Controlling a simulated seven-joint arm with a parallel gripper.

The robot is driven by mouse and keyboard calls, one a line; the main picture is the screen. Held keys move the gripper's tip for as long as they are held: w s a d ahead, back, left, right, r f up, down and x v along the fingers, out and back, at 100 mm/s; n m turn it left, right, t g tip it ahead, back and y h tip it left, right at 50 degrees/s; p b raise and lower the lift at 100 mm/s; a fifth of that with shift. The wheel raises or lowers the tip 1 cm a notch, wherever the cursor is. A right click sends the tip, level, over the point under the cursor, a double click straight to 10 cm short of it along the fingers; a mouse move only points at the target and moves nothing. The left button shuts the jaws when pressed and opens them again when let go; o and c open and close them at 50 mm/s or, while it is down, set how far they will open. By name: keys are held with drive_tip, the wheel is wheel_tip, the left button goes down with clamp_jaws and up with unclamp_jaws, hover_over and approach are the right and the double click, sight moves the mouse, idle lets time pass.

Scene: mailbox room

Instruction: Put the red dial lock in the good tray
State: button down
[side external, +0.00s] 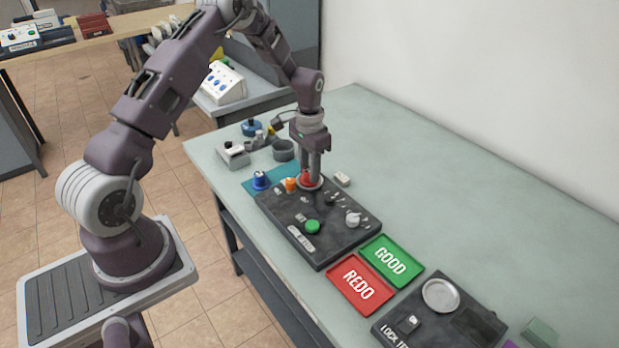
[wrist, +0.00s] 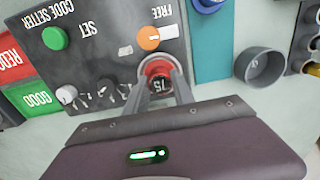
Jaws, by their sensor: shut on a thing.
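The red dial lock (side external: 307,176) sits at the far end of the dark code setter panel (side external: 345,238). It also shows in the wrist view (wrist: 157,70), with a small display reading what looks like 75. My gripper (side external: 312,180) points straight down and is shut on the red dial lock, one finger on each side. I cannot tell whether the lock is lifted off the panel. The green good tray (side external: 408,264) lies empty beside the near end of the panel, and its edge shows at the left of the wrist view (wrist: 38,98).
The red redo tray (side external: 345,297) adjoins the good tray. An orange knob (side external: 290,184), a green button (side external: 312,227) and a pale knob (side external: 353,219) stand on the panel. A blue dial lock (side external: 260,180) is beside it.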

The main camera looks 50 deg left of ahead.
drive_tip(key=shift+r, duration=2.2)
drive_tip(key=d+m, duration=0.1)
drive_tip(key=d, duration=0.3)
drive_tip(key=w+d+m, duration=0.1)
drive_tip(key=d, duration=0.3)
drive_tip(key=w+d, duration=0.1)
drive_tip(key=d, duration=0.3)
drive_tip(key=shift+d+f+m, duration=0.15)
drive_tip(key=shift+d+m, duration=0.1)
drive_tip(key=shift+m, duration=0.15)
drive_tip(key=shift+s+d+f+m, duration=0.3)
drive_tip(key=shift+d+f+m, duration=0.4)
drive_tip(key=shift+d, duration=1.65)
drive_tip(key=shift+s+d+f+m, duration=0.3)
drive_tip(key=shift+d+f, duration=0.55)
drive_tip(key=shift+d, duration=1.45)
drive_tip(key=shift+s+d+f+m, duration=0.25)
drive_tip(key=shift+d+f+m, duration=0.45)
drive_tip(key=shift+d, duration=1.65)
drive_tip(key=shift+f, duration=0.35)
drive_tip(key=shift+f, duration=0.9)
